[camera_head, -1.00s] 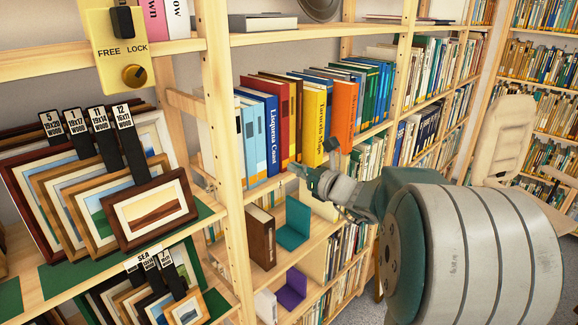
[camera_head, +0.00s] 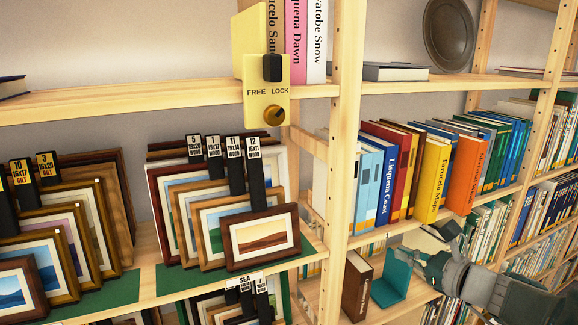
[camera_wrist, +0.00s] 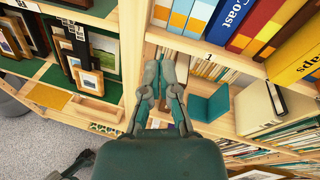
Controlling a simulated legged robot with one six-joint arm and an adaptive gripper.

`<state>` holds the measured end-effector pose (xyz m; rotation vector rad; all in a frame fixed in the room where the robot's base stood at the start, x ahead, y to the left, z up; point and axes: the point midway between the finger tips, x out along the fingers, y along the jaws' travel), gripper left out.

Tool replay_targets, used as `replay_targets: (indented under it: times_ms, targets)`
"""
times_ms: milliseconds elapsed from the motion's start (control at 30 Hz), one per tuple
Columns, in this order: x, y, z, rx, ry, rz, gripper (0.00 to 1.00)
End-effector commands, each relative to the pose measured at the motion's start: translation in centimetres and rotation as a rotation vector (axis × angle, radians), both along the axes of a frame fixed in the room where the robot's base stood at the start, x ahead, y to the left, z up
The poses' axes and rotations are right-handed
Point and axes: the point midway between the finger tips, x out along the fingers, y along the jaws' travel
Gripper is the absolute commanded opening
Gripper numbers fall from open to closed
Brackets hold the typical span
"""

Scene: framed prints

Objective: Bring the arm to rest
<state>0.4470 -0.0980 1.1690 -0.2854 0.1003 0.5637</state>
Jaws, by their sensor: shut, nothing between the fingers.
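My gripper (camera_head: 418,259) is at the lower right of the camera_head view, in front of the bookcase. In the wrist view my gripper (camera_wrist: 161,68) points away from the camera with its two fingers close together. It is shut and empty. Behind it stand the bookcase upright and a shelf opening. Whether the fingers touch the shelf cannot be told. Part of my arm runs off the lower right edge of the camera_head view.
Framed prints (camera_head: 258,240) stand on green-lined shelves at the left. A teal bookend (camera_head: 390,286) and a brown book (camera_head: 357,286) are near my gripper. A wooden upright (camera_head: 342,160) and a yellow FREE/LOCK switch box (camera_head: 267,98) stand nearby. Grey floor (camera_wrist: 60,125) is open at lower left.

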Motion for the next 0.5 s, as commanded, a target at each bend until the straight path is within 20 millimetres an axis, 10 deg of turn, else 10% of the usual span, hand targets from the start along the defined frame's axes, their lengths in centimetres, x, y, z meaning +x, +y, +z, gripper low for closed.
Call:
replay_targets:
  times_ms: [200,500]
  targets:
    - [-5.6,9.0,-2.4,-0.523,-0.012,0.379,0.00]
    - [-13.9,12.8,-5.9,-1.250,-0.159,0.885,0.00]
